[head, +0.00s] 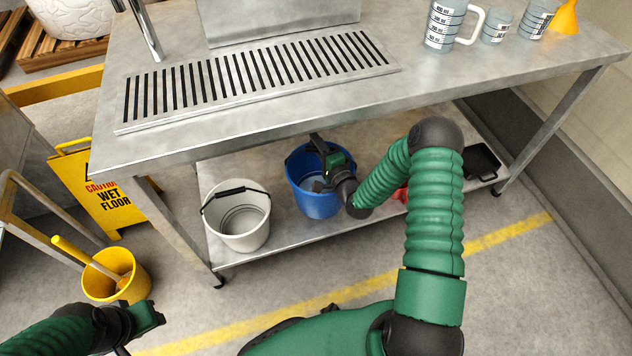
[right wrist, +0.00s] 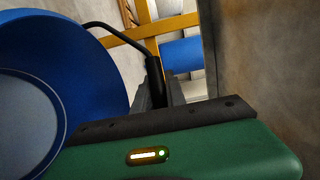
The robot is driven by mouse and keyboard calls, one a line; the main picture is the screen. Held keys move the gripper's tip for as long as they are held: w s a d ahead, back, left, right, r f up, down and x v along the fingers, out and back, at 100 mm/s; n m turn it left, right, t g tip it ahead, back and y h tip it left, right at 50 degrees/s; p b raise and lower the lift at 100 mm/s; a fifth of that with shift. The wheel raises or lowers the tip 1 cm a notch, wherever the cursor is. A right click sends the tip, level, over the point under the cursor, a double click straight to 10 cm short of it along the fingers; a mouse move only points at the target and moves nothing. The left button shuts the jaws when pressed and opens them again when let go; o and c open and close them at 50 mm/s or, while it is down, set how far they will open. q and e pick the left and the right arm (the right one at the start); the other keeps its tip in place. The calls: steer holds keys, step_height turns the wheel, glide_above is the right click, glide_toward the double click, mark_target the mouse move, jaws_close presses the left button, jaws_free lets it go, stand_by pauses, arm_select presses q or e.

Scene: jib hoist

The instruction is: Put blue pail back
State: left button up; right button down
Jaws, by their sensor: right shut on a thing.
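The blue pail (head: 316,203) stands on the lower shelf (head: 285,235) of the steel table, to the right of a white pail (head: 238,218). My right gripper (head: 322,160) is at the blue pail's rim and partly covers it. In the right wrist view the blue pail (right wrist: 90,65) fills the left side, and the right gripper (right wrist: 158,92) is shut on its dark handle (right wrist: 122,38). My left gripper (head: 148,318) is at the lower left, away from the pails; its jaw opening is not clear.
The table top (head: 130,75) overhangs the shelf. A yellow bucket (head: 128,280) and a wet floor sign (head: 100,195) stand at the left. A black tray (head: 482,162) lies at the shelf's right end. Measuring jugs (head: 442,25) stand on the table top.

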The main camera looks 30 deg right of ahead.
step_height(320, 180, down, 8)
steer(key=b, duration=0.3)
steer(key=c, duration=1.4)
jaws_free()
steer(key=shift+o, duration=0.2)
